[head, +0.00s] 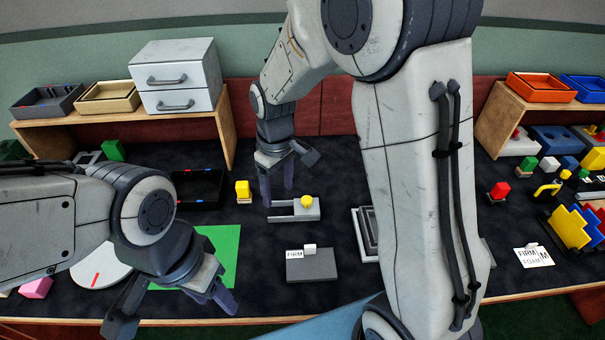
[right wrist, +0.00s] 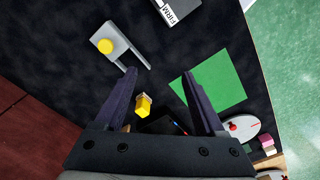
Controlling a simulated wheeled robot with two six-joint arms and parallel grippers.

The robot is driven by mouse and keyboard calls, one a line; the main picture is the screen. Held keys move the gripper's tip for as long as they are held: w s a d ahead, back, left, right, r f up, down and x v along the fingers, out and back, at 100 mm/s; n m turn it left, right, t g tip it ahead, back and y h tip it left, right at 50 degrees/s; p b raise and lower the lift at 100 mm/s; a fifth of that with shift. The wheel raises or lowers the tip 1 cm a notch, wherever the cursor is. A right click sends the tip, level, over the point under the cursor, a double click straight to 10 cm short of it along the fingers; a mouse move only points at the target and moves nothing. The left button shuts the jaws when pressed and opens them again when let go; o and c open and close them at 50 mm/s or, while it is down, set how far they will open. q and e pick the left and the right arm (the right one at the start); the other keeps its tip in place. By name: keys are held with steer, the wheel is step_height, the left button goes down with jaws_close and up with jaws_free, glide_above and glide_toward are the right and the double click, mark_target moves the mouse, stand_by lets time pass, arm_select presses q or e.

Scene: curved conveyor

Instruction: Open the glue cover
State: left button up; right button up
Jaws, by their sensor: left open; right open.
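No thing is plainly marked as glue, and I cannot tell which one has the glue cover. A grey holder (head: 288,213) with a round yellow knob (head: 307,201) lies just right of that gripper. My right gripper (right wrist: 159,76) is open and empty above the table, with its fingers pointing down. My left gripper (head: 176,310) is open and empty near the front edge.
A green mat (head: 215,245) and a grey block (head: 312,266) with a FIRM label lie in front. A white drawer unit (head: 176,76) stands on the left shelf. Several coloured parts crowd the right side. My right arm hides part of the table.

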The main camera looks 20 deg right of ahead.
steer(key=p, duration=0.2)
glide_above(307, 199)
step_height(307, 199, down, 4)
arm_select(q)
step_height(307, 199, up, 4)
steer(key=shift+s+r+p, duration=0.1)
steer(key=shift+r+p, duration=0.05)
steer(key=shift+p, duration=0.4)
arm_select(e)
step_height(307, 199, down, 10)
steer(key=shift+f, duration=0.1)
jaws_close()
stand_by(0.3)
